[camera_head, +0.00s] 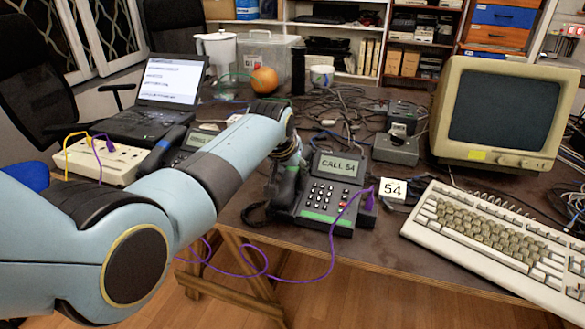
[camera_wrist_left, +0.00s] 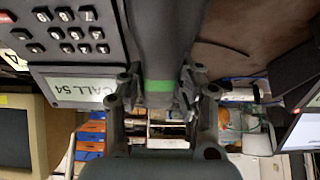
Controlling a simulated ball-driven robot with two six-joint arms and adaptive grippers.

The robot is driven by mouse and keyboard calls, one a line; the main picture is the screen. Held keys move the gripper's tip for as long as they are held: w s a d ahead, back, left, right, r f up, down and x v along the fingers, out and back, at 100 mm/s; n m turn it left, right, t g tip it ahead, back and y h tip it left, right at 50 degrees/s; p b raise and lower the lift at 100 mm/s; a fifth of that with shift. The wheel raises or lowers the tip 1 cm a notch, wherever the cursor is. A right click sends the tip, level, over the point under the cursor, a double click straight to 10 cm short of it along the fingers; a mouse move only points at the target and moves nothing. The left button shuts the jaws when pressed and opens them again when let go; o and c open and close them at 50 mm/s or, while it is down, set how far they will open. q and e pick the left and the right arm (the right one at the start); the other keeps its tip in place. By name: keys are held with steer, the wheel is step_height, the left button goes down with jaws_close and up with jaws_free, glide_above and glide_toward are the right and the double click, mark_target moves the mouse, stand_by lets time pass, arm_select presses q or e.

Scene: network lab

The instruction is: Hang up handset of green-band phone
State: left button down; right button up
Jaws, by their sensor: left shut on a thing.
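The green-band phone (camera_head: 330,195) stands near the table's front edge, its screen reading "CALL 54" and a green strip along its front. Its dark handset (camera_head: 286,188) is at the phone's left side, over the cradle area. My left gripper (camera_head: 291,160) is shut on the handset's far end. In the left wrist view, the handset (camera_wrist_left: 160,40) with its green band runs between the two fingers, beside the phone's keypad (camera_wrist_left: 70,30). Whether the handset touches the cradle is hidden. My right gripper is not in view.
A second phone (camera_head: 198,140) stands behind my left arm. A purple cable (camera_head: 333,245) loops from the phone's right side over the front edge. A "54" card (camera_head: 393,190), keyboard (camera_head: 490,237) and old monitor (camera_head: 503,112) lie to the right. Cables clutter the back.

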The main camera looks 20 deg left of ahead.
arm_select(q)
steer(key=shift+f, duration=0.1)
steer(key=c, duration=0.8)
jaws_free()
steer(key=shift+c, duration=0.2)
steer(key=v, duration=1.2)
steer(key=shift+s+f, duration=0.1)
